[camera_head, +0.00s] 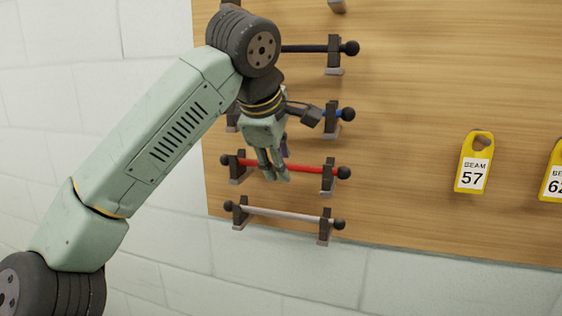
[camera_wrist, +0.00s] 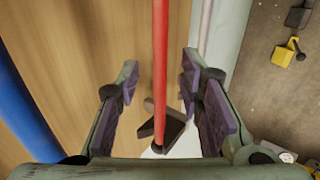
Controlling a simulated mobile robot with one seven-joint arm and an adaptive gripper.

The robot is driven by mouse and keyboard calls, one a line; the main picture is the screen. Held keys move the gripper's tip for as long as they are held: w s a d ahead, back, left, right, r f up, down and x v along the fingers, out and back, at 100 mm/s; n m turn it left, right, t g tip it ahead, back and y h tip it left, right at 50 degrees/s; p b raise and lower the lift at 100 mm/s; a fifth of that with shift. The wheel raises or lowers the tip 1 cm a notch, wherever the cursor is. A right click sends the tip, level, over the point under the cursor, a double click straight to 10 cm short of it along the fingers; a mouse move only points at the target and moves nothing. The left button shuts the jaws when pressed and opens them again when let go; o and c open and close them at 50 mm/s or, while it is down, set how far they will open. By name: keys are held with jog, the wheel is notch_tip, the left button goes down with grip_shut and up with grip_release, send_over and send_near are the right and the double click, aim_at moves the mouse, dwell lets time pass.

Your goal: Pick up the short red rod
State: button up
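The red rod (camera_head: 308,168) lies level across two dark brackets on the wooden board, with a black ball at each end. My gripper (camera_head: 275,172) is over its middle and hides part of it. In the wrist view the red rod (camera_wrist: 160,60) runs up and down the picture between my two purple-padded fingers (camera_wrist: 161,95). The fingers are open, with a clear gap on each side of the rod. Whether the rod is deep between the pads or still beyond the tips is hard to tell. A dark bracket (camera_wrist: 172,127) shows at the rod's near end.
On the board (camera_head: 420,80), a black rod (camera_head: 305,48) and a mostly hidden blue rod (camera_head: 337,113) sit above the red one. A white rod (camera_head: 285,214) sits below. The blue rod (camera_wrist: 25,115) is left of my fingers in the wrist view. Yellow tags (camera_head: 474,165) hang at right.

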jog(key=shift+c, duration=0.3)
grip_shut()
dwell(0.4)
